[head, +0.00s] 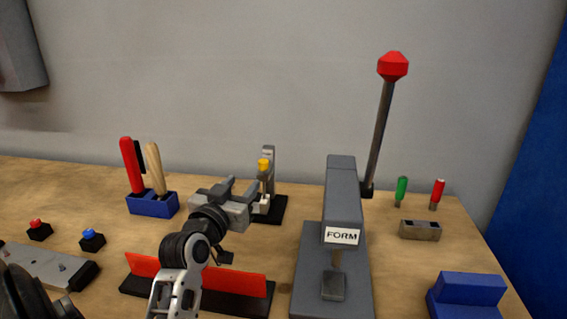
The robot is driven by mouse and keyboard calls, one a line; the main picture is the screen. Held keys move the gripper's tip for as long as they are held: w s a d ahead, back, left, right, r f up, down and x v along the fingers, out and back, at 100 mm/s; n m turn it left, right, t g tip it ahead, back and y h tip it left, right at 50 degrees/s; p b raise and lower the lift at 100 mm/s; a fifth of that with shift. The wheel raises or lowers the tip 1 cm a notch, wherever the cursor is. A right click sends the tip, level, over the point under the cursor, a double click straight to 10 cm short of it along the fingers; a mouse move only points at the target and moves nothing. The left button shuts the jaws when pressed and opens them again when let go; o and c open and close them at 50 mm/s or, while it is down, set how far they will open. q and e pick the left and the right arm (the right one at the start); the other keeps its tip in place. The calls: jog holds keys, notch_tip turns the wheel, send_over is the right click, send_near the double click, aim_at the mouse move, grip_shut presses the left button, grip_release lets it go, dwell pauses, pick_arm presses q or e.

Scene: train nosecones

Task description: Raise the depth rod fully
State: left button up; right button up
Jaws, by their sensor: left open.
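The depth gauge is a small grey upright (270,160) on a black base (277,210), near the back of the bench. A yellow cap (264,164) sits at its front, which looks like the top of the depth rod; a pale block shows below it. My left gripper (243,188) is open, its fingers pointing toward the yellow-capped part from the front left. The fingertips are close to it, with nothing seen between them; I cannot tell whether they touch it. The gripper hides part of the gauge's lower left.
A grey press marked FORM (341,205) with a red-knobbed lever (380,130) stands just right. A red-and-black strip (250,285) lies in front, partly behind my arm. A blue holder (152,204) with two handled tools stands left. Blue block (467,290) is front right.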

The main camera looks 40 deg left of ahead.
aim_at(261, 165)
pick_arm(q)
jog(key=x, duration=0.6)
jog(key=p+x, duration=0.1)
jog(key=x, duration=0.5)
jog(key=shift+w+d+f, duration=0.1)
jog(key=shift+d+f, duration=0.05)
jog(key=shift+d, duration=0.05)
